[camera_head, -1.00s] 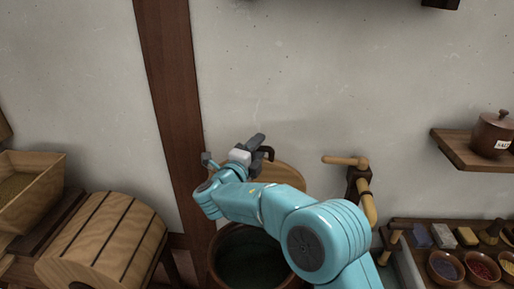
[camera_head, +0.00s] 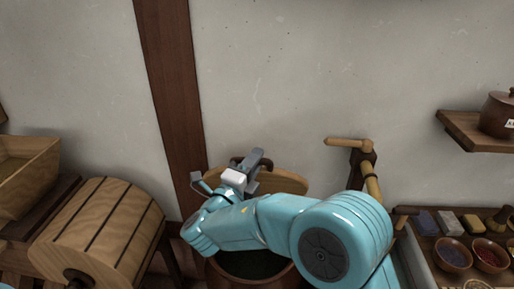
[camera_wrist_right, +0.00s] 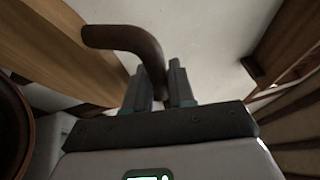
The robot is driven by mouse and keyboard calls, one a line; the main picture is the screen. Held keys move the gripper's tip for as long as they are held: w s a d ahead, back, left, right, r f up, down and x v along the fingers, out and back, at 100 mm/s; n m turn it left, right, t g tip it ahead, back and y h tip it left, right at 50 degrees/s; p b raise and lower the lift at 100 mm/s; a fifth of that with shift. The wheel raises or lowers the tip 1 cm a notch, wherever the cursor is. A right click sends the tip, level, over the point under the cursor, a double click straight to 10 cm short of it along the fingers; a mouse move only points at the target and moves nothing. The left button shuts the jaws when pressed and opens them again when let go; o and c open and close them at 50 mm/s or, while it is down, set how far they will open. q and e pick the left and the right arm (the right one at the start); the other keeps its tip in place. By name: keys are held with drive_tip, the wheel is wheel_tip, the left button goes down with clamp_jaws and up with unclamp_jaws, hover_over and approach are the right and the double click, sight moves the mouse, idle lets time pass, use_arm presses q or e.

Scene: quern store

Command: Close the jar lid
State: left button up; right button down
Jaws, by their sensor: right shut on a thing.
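The jar (camera_head: 225,279) is a round brown vessel at the bottom centre of the head view, with a dark open mouth partly hidden by my right arm. Its round pale-wood lid (camera_head: 289,179) stands raised behind the mouth, near the wall. My right gripper (camera_head: 256,162) is in front of the lid, with its fingers pointing up. In the right wrist view, the lid's dark curved handle (camera_wrist_right: 128,40) runs down between the fingertips (camera_wrist_right: 164,78), and the gripper is shut on it. My left gripper is out of view.
A slatted wooden barrel (camera_head: 100,235) stands left of the jar. A wooden crank (camera_head: 347,143) is at the right. Several small bowls and blocks sit in a tray at the lower right. A shelf (camera_head: 470,131) bears a lidded pot (camera_head: 497,112).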

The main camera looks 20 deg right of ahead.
drive_tip(key=s+a+f+b, duration=0.2)
drive_tip(key=s+a+f, duration=0.1)
drive_tip(key=s+f, duration=0.5)
drive_tip(key=shift+s+a+f, duration=0.15)
drive_tip(key=shift+s+a, duration=0.15)
drive_tip(key=shift+a, duration=0.05)
drive_tip(key=c, duration=1.1)
unclamp_jaws()
drive_tip(key=shift+o, duration=0.2)
drive_tip(key=shift+s+a, duration=0.1)
